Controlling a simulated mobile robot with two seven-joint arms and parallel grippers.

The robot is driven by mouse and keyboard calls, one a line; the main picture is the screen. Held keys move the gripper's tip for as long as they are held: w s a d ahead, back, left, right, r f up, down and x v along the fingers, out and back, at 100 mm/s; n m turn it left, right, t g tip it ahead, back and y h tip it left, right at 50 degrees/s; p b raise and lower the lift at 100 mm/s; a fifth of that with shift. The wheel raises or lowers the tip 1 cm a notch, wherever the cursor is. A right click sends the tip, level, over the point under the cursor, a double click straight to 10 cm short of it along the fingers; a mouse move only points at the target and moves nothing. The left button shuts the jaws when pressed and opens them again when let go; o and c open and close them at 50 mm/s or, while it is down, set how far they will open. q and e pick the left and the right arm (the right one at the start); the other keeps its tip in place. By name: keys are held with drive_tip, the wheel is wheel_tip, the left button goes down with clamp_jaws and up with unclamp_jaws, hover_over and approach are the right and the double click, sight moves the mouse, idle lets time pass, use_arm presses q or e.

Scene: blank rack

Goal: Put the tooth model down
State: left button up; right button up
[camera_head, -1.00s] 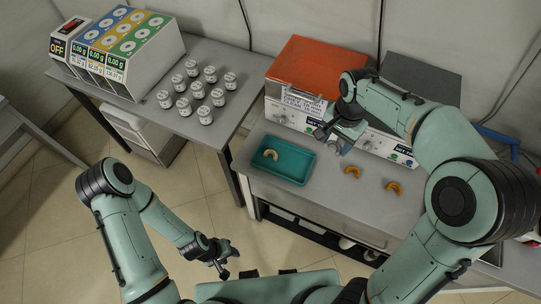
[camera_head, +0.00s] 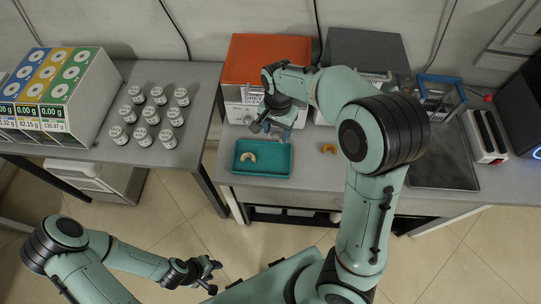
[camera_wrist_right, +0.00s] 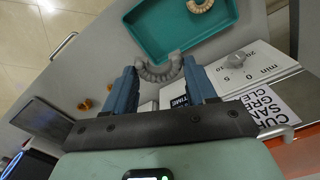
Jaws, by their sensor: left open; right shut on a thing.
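My right gripper (camera_wrist_right: 162,85) is shut on a grey, horseshoe-shaped tooth model (camera_wrist_right: 158,72), which sits between its fingertips in the right wrist view. In the head view this gripper (camera_head: 274,126) is at the back right edge of the teal tray (camera_head: 276,173). The tray also shows in the right wrist view (camera_wrist_right: 150,33), just beyond the held model. I cannot tell the model's height above the bench. A cream tooth model (camera_head: 248,157) lies in the tray's left part, with free tray floor to its right. My left gripper (camera_head: 213,276) is open and empty, low in front of the benches.
An orange-brown tooth model (camera_head: 329,148) lies on the bench right of the tray; my right arm hides part of the bench. An orange-topped device (camera_head: 257,60) stands behind the tray. Several white jars (camera_head: 151,115) stand on the left table. A red-switched box (camera_head: 487,135) is far right.

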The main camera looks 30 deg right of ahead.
sight(276, 160)
use_arm(q)
drive_tip(key=shift+s+f+b, duration=0.8)
drive_tip(key=shift+s+f, duration=0.25)
drive_tip(key=shift+f, duration=0.2)
use_arm(e)
wheel_tip(276, 160, down, 15)
drive_tip(key=shift+f, duration=0.1)
drive_tip(key=shift+f, duration=0.15)
drive_tip(key=o, duration=0.7)
use_arm(q)
drive_tip(key=shift+s+f, duration=0.1)
use_arm(e)
drive_tip(key=shift+o, duration=0.2)
use_arm(q)
drive_tip(key=shift+w+r+p, duration=0.75)
drive_tip(key=shift+w+r, duration=0.2)
drive_tip(key=shift+r, duration=0.15)
use_arm(e)
wheel_tip(276, 160, up, 12)
drive_tip(key=shift+r, duration=0.2)
